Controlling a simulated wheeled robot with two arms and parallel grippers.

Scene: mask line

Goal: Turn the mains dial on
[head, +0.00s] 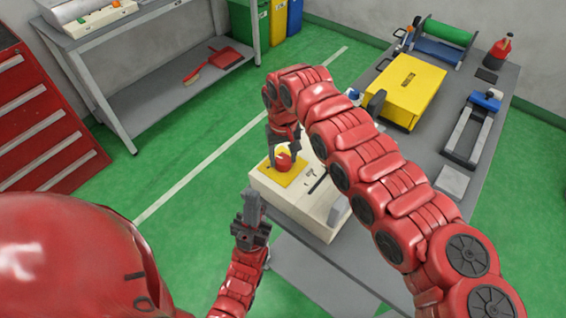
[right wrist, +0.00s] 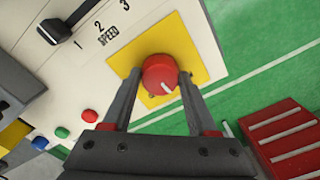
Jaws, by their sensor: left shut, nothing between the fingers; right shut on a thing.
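The mains dial (right wrist: 159,72) is a round red knob on a yellow plate (right wrist: 199,55). Its white mark points to the lower right in the right wrist view. In the head view the dial (head: 283,161) sits on a cream control box (head: 295,203). My right gripper (head: 284,146) reaches down onto the dial and is shut on it. In the right wrist view its fingers (right wrist: 160,80) press against the dial's two sides. My left gripper (head: 252,197) is shut and empty, in front of the box and apart from it.
A lever (right wrist: 75,26) beside the numbers 1, 2, 3 and the word SPEED is on the same box. A yellow case (head: 408,88) lies farther back on the grey bench.

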